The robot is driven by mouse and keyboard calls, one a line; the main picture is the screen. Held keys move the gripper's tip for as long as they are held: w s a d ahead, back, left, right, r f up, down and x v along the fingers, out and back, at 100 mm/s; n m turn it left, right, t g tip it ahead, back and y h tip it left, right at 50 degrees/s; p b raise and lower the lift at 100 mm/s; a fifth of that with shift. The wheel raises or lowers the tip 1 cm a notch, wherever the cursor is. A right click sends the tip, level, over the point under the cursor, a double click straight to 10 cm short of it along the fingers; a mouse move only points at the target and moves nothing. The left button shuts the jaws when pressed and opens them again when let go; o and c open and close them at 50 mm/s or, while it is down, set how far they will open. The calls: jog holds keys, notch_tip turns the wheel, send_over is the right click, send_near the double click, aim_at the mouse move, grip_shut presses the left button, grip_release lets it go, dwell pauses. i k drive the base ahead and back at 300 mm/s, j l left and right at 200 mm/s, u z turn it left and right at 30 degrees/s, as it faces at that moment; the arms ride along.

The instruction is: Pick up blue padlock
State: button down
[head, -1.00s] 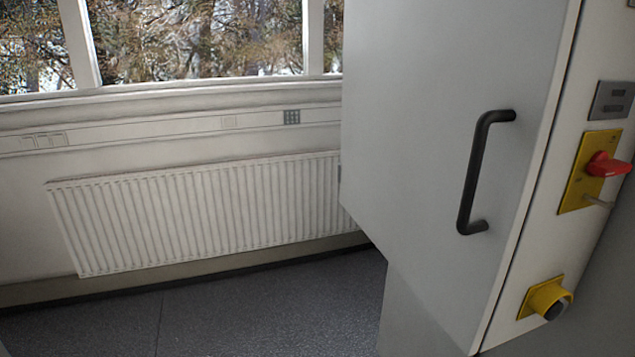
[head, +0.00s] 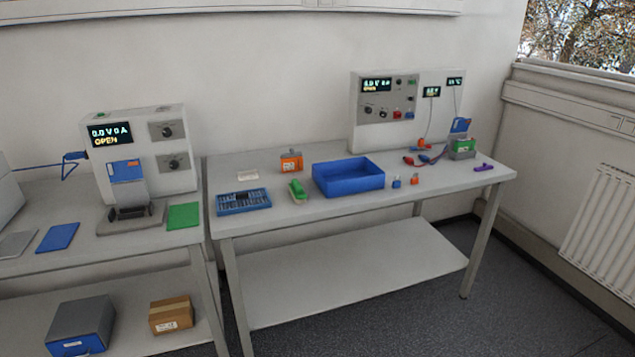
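A small blue padlock (head: 396,183) stands on the right-hand table (head: 450,188), near its front edge. It is just right of the blue tray and left of a small orange padlock-like item (head: 415,180), with a small gap to each. It is far off and small in the head view, so its shackle is hard to make out. My gripper is not in view.
A blue tray (head: 349,188), a blue organiser box (head: 243,202), a green-handled item (head: 298,191) and an orange block (head: 291,161) share the table. Leads and a green-topped battery-like box (head: 462,148) are at the right. The left bench (head: 150,242) holds a cycler (head: 140,155). Floor is clear at front right.

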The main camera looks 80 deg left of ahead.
aim_at(396, 184)
jog(key=u, duration=2.4)
jog(key=i+j, duration=0.1)
jog(key=i, duration=0.5)
jog(key=i+z, duration=0.1)
jog(key=i, duration=0.45)
jog(key=i+j, duration=0.2)
jog(key=i, duration=0.4)
jog(key=i+j, duration=0.1)
jog(key=i, duration=0.45)
jog(key=i+j+z, duration=0.1)
jog(key=i, duration=0.5)
